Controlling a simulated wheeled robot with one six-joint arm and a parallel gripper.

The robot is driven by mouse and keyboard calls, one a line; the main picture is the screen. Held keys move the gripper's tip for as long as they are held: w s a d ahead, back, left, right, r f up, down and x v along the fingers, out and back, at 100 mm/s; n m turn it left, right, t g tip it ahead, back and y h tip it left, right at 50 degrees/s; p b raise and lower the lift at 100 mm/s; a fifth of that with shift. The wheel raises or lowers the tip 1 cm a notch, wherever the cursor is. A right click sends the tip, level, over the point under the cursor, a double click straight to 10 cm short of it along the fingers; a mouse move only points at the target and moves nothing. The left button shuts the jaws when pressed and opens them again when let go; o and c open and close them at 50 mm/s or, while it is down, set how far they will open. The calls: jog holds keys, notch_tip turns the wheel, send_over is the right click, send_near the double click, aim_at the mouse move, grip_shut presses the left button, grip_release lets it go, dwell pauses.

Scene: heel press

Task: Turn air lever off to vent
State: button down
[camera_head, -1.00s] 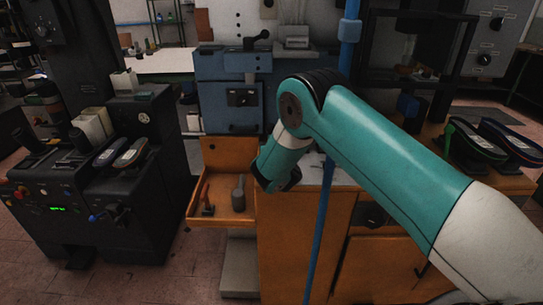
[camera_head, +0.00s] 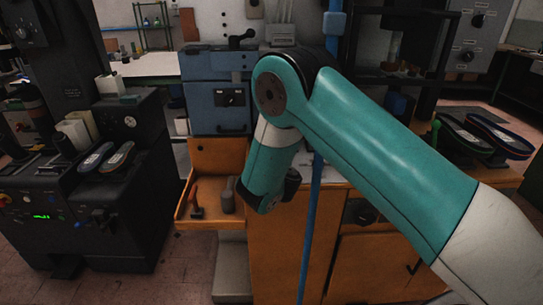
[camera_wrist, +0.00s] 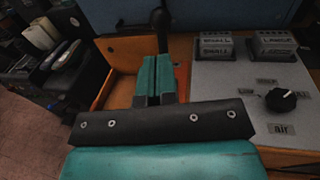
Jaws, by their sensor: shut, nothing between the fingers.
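In the wrist view, a black round knob (camera_wrist: 281,101) with a pale mark on its right side sits on a grey panel (camera_wrist: 220,105) above a label reading "air". Small labels ring the knob; I cannot read them surely, so its setting is unclear. My gripper (camera_wrist: 158,62) has its teal fingers together and empty, left of the knob and apart from it, pointing toward an upright black handle. In the head view my fingertips are hidden behind my wrist.
Two grey blocks (camera_wrist: 215,46) stand behind the knob on the panel. An open orange drawer (camera_head: 180,212) left of my wrist holds a hammer (camera_head: 196,207) and a mallet (camera_head: 228,197). A blue post (camera_head: 312,230) rises close to my arm. A black machine (camera_head: 110,240) stands at left.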

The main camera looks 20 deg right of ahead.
jog(key=s, duration=0.2)
jog(key=s+r+b, duration=0.1)
jog(key=s+r, duration=0.1)
jog(key=s, duration=0.1)
jog(key=shift+s+a+b, duration=0.3)
jog(key=shift+a+b, duration=0.05)
